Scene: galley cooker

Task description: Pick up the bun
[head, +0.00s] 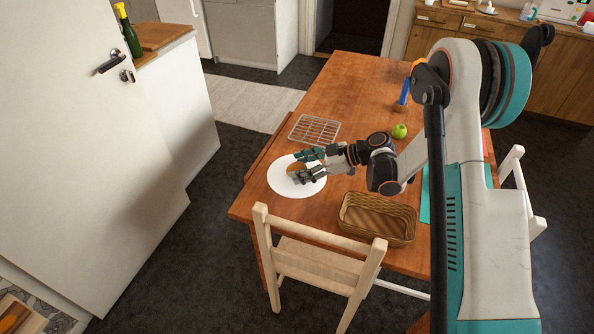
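The bun (296,167) is a small brown shape on a white round plate (283,184), near the left edge of the wooden table. My gripper (297,167) reaches in from the right, low over the plate, with its fingers apart on the far and near sides of the bun. The fingers and palm hide much of the bun. I cannot tell whether the fingers touch it or press on it.
A wire rack (314,129) lies beyond the plate. A wicker basket (378,219) stands at the table's near side, by a wooden chair (318,262). A green apple (399,131) and a blue object (404,93) are farther right. A white door (85,150) stands at left.

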